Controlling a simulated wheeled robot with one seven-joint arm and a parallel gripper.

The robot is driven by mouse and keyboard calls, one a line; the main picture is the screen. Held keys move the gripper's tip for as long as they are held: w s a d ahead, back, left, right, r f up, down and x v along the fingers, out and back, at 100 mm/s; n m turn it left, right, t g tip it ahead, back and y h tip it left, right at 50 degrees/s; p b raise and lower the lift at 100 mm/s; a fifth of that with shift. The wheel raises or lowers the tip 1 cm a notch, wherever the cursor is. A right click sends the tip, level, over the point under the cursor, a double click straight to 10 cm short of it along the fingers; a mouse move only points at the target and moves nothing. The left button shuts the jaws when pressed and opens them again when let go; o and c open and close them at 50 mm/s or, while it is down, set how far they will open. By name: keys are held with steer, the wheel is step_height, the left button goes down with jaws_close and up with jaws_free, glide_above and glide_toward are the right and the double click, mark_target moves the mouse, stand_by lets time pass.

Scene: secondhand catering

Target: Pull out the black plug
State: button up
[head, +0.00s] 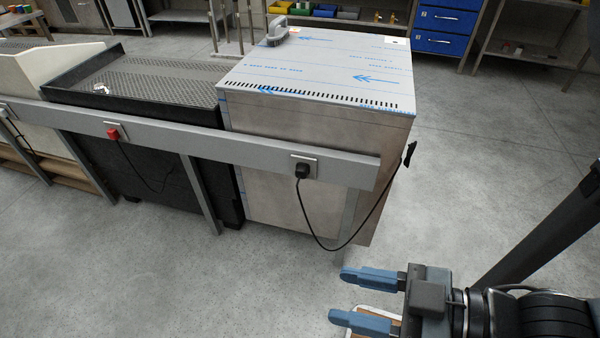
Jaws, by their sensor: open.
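The black plug (302,171) sits in a socket plate (312,160) on the grey rail (250,152), near the rail's right end. Its black cord (313,232) hangs down in a loop and rises to the right side of the steel cabinet (300,195). My gripper (352,298) is at the lower right, below and to the right of the plug and apart from it. Its two blue fingers are spread and point left, with nothing between them. A red plug (112,133) sits in another socket further left on the rail.
A grey brush-like object (278,32) lies on the film-covered cabinet top (330,70). A black perforated-top unit (140,75) stands left of the cabinet. A flat brown, white-edged object (375,313) lies under my gripper. The floor in front of the rail is clear.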

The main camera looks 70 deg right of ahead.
steer(key=o, duration=0.4)
steer(key=w+f+m+h+b, duration=0.1)
steer(key=w+f+m, duration=0.1)
steer(key=m, duration=0.1)
steer(key=w+d+f+m+t+h+b, duration=0.1)
steer(key=f+m, duration=0.1)
steer(key=m, duration=0.1)
steer(key=w+d+f+m+t+h+b, duration=0.1)
steer(key=w+f+m, duration=0.1)
steer(key=m, duration=0.1)
steer(key=shift+w+d+f+m+h, duration=0.1)
steer(key=shift+w+d+m+h, duration=0.05)
steer(key=shift+w+m+h, duration=0.2)
steer(key=shift+c, duration=0.2)
steer(key=n+g+h+b, duration=0.9)
steer(key=n+g+h, duration=0.6)
steer(key=n, duration=1.4)
glide_toward(300, 175)
steer(key=shift+w+d+r+m+g+y, duration=0.15)
steer(key=shift+d+r+m+g+y, duration=0.1)
steer(key=shift+d+g+y, duration=0.15)
steer(key=shift+d, duration=0.15)
steer(key=shift+w+d+b, duration=0.15)
steer(key=shift+d+b, duration=0.15)
steer(key=shift+d, duration=1.9)
steer(key=shift+w+d+b, duration=0.2)
steer(key=shift+d+b, duration=0.05)
steer(key=shift+d, duration=1.95)
steer(key=shift+c, duration=0.4)
